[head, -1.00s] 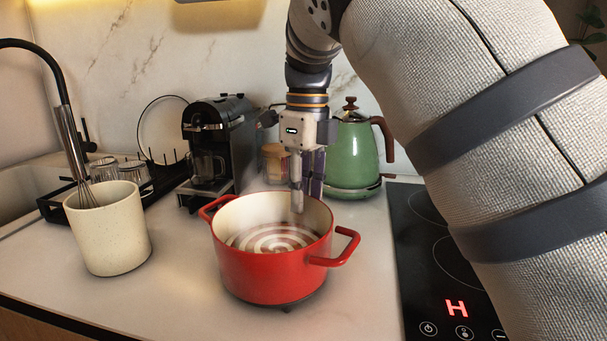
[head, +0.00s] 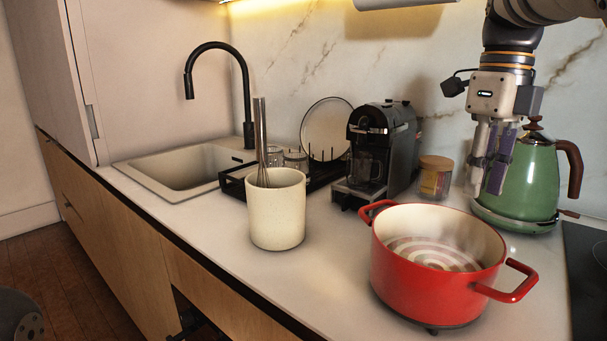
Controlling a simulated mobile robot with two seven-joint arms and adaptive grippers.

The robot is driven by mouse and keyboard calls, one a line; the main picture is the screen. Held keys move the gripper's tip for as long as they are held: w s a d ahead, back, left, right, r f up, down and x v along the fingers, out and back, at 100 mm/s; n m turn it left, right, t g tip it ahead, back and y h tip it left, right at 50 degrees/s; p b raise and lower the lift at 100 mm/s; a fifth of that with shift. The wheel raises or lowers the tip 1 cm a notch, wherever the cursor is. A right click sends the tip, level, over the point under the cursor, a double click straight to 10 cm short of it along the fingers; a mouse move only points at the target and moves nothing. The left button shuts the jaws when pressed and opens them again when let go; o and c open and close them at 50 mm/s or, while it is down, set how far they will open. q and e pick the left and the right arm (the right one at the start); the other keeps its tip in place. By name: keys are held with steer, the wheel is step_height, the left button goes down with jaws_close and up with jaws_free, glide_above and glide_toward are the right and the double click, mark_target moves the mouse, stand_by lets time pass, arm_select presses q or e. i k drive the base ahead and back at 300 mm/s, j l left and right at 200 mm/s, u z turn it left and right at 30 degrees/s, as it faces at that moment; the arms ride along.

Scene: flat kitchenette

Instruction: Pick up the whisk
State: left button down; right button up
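The whisk (head: 261,140) stands in a speckled cream crock (head: 278,215) on the counter, left of centre in the head view. Its metal handle points up above the rim, and the tops of its wires show; the lower part is hidden inside the crock. My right gripper (head: 483,188) points down at the upper right, well to the right of the whisk and apart from it. Its fingers overlap the green kettle in the picture, and nothing shows held between them. Their gap is not clear from this angle. My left gripper is not in view.
A steaming red pot (head: 425,285) stands right of the crock. Behind are a coffee machine (head: 385,150), a lidded jar (head: 434,180), a green kettle (head: 520,190) and a dark dish rack (head: 235,185). The sink (head: 165,185) and tall faucet (head: 247,95) are left. Counter before the crock is clear.

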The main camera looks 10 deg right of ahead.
mark_target(259, 102)
steer(key=k+j, duration=1.1)
steer(key=j, duration=0.2)
